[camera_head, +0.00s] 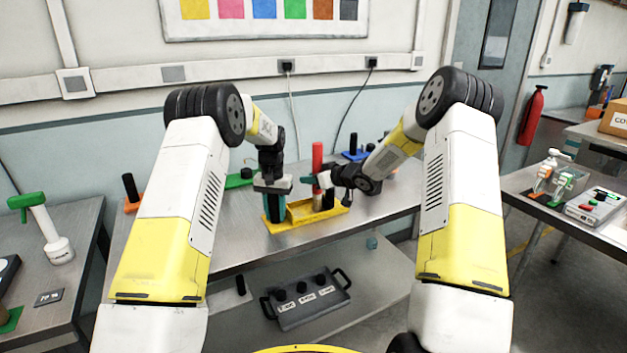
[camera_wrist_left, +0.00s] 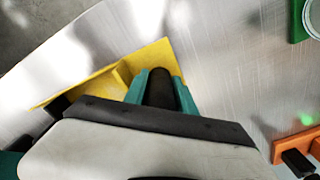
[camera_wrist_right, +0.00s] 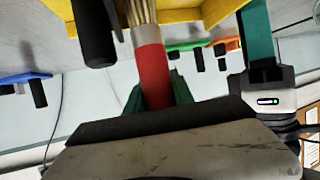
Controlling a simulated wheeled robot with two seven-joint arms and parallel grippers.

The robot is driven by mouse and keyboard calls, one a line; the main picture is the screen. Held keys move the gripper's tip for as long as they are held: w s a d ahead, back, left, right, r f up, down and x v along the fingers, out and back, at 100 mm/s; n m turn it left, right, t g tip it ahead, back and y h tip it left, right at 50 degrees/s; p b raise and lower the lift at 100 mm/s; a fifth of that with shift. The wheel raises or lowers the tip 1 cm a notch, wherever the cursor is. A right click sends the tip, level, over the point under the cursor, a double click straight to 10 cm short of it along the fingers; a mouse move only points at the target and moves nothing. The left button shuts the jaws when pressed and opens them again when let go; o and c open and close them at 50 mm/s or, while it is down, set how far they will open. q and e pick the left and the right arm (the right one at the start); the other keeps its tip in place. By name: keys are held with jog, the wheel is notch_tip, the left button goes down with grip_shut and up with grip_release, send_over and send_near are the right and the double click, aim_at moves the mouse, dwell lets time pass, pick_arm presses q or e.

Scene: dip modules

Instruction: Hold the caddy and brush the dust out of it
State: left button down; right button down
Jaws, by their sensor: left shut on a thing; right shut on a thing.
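The yellow caddy (camera_head: 300,222) stands on the metal table; it also shows in the left wrist view (camera_wrist_left: 95,83) and at the top of the right wrist view (camera_wrist_right: 190,12). My left gripper (camera_head: 273,205) points down at the caddy's left end. Its teal fingers are shut on the black post (camera_wrist_left: 160,88). A second black post (camera_head: 328,198) rises at the caddy's right. My right gripper (camera_head: 315,182) is shut on the red handle of the brush (camera_head: 317,158), held upright. Its pale bristles (camera_wrist_right: 140,12) point toward the caddy; whether they touch is unclear. I cannot make out dust.
An orange holder with a black post (camera_head: 130,190), a green holder (camera_head: 239,179) and a blue holder (camera_head: 355,154) stand farther along the table. A dark tray (camera_head: 307,308) sits on the shelf below. Bare table lies around the caddy's front.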

jog(key=shift+s+a, duration=1.95)
jog(key=shift+a, duration=2.85)
jog(key=w+d, duration=0.4)
jog(key=d, duration=0.5)
jog(key=shift+d+r, duration=0.15)
jog(key=shift+d, duration=0.2)
notch_tip(320, 180, up, 7)
